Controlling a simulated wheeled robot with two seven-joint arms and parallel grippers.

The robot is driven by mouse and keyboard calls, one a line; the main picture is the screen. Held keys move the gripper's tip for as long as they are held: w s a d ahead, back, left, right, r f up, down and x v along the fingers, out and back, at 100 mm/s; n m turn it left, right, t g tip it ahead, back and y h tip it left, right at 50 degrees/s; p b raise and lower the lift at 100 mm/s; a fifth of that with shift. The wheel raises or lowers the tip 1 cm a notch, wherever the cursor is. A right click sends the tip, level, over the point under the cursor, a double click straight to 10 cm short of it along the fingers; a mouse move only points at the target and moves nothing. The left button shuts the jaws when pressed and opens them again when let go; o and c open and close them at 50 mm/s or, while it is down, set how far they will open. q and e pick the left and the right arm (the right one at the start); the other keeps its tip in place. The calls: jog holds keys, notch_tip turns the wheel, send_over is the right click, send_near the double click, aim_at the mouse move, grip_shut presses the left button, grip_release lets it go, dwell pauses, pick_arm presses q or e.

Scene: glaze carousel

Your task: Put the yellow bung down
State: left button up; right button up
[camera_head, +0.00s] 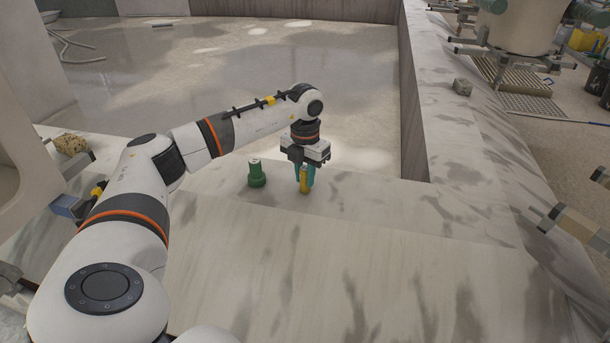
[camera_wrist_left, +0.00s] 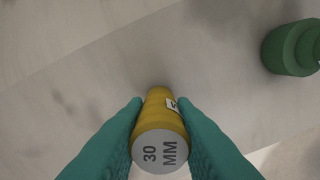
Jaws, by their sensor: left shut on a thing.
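The yellow bung (camera_head: 304,181) is between the teal fingers of my left gripper (camera_head: 304,175), over the pale stone surface (camera_head: 400,230). In the left wrist view the yellow bung (camera_wrist_left: 160,118) shows its grey end face marked "30 MM" towards the camera, with a teal finger on each side. My left gripper is shut on it. It is upright or nearly so; I cannot tell whether its lower end touches the surface. My right gripper does not show.
A green bung (camera_head: 257,174) stands on the surface just left of the yellow one and also shows in the left wrist view (camera_wrist_left: 293,47). The surface in front and to the right is clear. A low wall (camera_head: 410,110) rises behind right. A small grey block (camera_head: 462,87) lies on the ledge.

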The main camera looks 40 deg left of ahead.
pick_arm(q)
jog(key=shift+f, duration=0.1)
jog(key=o, duration=1)
